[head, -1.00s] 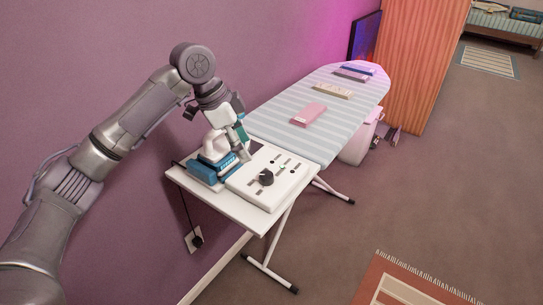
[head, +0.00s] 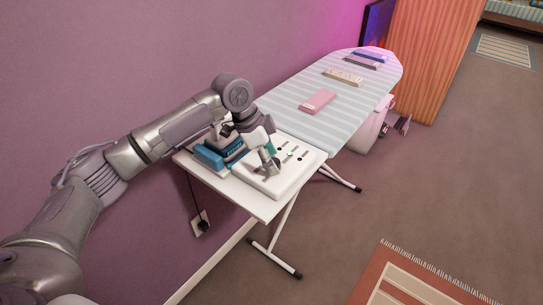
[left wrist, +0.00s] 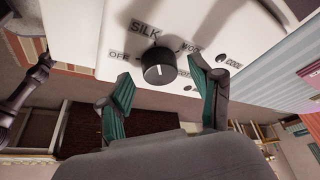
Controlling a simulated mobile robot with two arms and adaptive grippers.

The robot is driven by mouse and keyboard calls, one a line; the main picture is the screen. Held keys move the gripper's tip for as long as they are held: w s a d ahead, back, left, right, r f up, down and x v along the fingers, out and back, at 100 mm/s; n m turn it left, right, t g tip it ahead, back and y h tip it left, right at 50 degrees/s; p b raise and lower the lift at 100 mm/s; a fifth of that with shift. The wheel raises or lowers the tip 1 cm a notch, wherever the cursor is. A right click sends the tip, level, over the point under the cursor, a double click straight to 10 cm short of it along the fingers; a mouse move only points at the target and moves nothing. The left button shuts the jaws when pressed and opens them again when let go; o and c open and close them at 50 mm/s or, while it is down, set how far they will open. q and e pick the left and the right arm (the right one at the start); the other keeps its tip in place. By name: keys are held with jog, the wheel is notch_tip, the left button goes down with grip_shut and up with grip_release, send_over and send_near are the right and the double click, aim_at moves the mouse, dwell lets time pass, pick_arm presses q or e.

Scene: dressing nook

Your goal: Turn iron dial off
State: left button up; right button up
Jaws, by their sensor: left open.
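The black iron dial (left wrist: 158,66) sits on a white control panel (left wrist: 85,28). The labels OFF, SILK and others are printed around it. A pale mark on the dial points up, near SILK. My left gripper (left wrist: 163,92) is open, with teal finger pads either side of the dial's near edge; I cannot tell whether they touch it. In the head view, the left gripper (head: 269,158) is over the panel (head: 297,166) and largely hides the dial. The blue and white iron (head: 212,156) stands left of the panel. My right gripper is not in view.
The striped ironing board (head: 345,107) carries a pink folded cloth (head: 318,101) and other folded items. A wall socket (head: 201,223) with a plugged cord is below the iron. A patterned rug (head: 415,280) lies at lower right; the floor between is clear.

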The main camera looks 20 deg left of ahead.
pick_arm(q)
jog(key=shift+d+f, duration=0.1)
jog(key=shift+f, duration=0.15)
jog(key=c, duration=1.1)
jog(key=shift+r+n+p, duration=0.2)
jog(key=shift+n+p, duration=0.1)
jog(key=shift+p, duration=0.3)
jog(key=shift+c, duration=0.2)
jog(key=n+t+y+p, duration=0.1)
jog(key=n+p, duration=0.2)
jog(key=p, duration=0.2)
jog(key=n+y+p, duration=0.1)
jog(key=n+p, duration=0.3)
jog(key=p, duration=0.2)
jog(key=n+t+y+p, duration=0.1)
jog(key=n+p, duration=0.2)
jog(key=p, duration=0.3)
jog(key=shift+s+d+r+t, duration=0.1)
jog(key=shift+s+d+t, duration=0.1)
jog(key=shift+t, duration=0.1)
jog(key=shift+w+f+n+y+p, duration=0.15)
jog(key=shift+n+y+p, duration=0.45)
jog(key=shift+n+p, duration=1.15)
jog(key=shift+f, duration=0.1)
